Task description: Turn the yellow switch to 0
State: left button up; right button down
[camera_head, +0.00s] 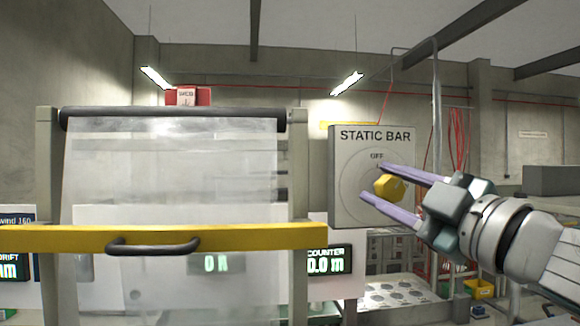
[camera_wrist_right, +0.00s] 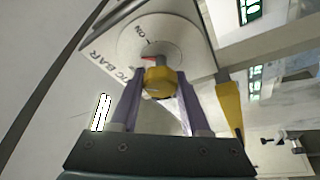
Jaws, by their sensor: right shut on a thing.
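The yellow switch (camera_head: 388,187) is a faceted knob on the round dial of a grey panel (camera_head: 345,150) marked STATIC BAR. OFF is printed at the top of the dial; I see no 0. Part of another label shows at its right, and the right wrist view shows ON there. My right gripper (camera_head: 372,181) has its purple fingers either side of the knob, shut on it. In the right wrist view the knob (camera_wrist_right: 160,82) sits between the fingers, with a red mark near it. The knob's exact setting is hard to tell. My left gripper is out of view.
A yellow bar (camera_head: 60,238) with a dark handle (camera_head: 152,246) crosses in front of a clear film sheet (camera_head: 170,180) at the left. A counter display (camera_head: 325,260) stands below the panel. Red cables (camera_head: 457,140) hang behind my right arm.

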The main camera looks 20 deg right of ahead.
jog(key=n+g+p, duration=0.1)
jog(key=n+p, duration=0.1)
jog(key=n+g+y+p, duration=0.1)
jog(key=n+p, duration=0.2)
jog(key=shift+r+n, duration=0.2)
jog(key=shift+n, duration=0.1)
jog(key=shift+f+n+g+p, duration=0.2)
jog(key=shift+n+g+p, duration=0.2)
jog(key=shift+n+p, duration=0.65)
jog(key=shift+f, duration=0.1)
jog(key=shift+c, duration=1.9)
grip_release()
